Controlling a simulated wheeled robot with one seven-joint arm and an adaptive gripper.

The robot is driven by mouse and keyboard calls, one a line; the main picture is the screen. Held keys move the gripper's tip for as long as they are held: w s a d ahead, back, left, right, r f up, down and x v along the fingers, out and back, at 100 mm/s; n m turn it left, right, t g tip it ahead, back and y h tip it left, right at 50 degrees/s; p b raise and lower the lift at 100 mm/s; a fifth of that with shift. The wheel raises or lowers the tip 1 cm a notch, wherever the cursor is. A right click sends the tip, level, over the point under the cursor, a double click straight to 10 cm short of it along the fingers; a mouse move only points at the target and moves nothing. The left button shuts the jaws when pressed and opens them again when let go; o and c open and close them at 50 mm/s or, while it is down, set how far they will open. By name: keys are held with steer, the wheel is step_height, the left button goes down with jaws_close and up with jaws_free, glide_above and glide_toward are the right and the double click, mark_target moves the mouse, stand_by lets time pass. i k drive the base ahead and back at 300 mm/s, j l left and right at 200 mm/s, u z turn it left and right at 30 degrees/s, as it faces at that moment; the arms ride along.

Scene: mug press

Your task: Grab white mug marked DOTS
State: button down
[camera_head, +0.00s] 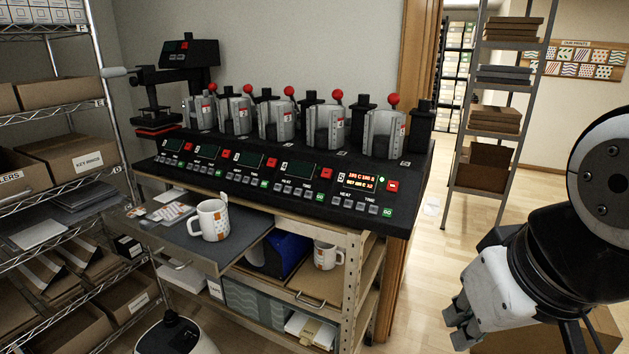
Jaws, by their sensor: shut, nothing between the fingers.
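A white mug (209,221) with orange and grey patches stands upright on the dark pull-out tray (247,249) of the bench. A second white mug (325,256) with an orange pattern stands lower, on a brown shelf to the right. I cannot read the word DOTS on either mug. My gripper (455,330) is at the lower right, pointing down and left, shut and empty. It is well to the right of both mugs and touches neither.
A black mug press (290,182) with several grey clamps and red knobs covers the bench top. A wire shelf (125,272) with boxes stands at the left. A grey rack (471,100) stands behind at the right. Bare wooden floor (425,258) lies between bench and my arm.

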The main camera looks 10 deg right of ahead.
mark_target(206, 210)
steer(key=i+j+u, duration=0.35)
steer(key=i+j, duration=0.35)
steer(key=j, duration=0.2)
steer(key=i+j+u, duration=0.3)
steer(key=i+j, duration=0.35)
steer(key=i, duration=0.2)
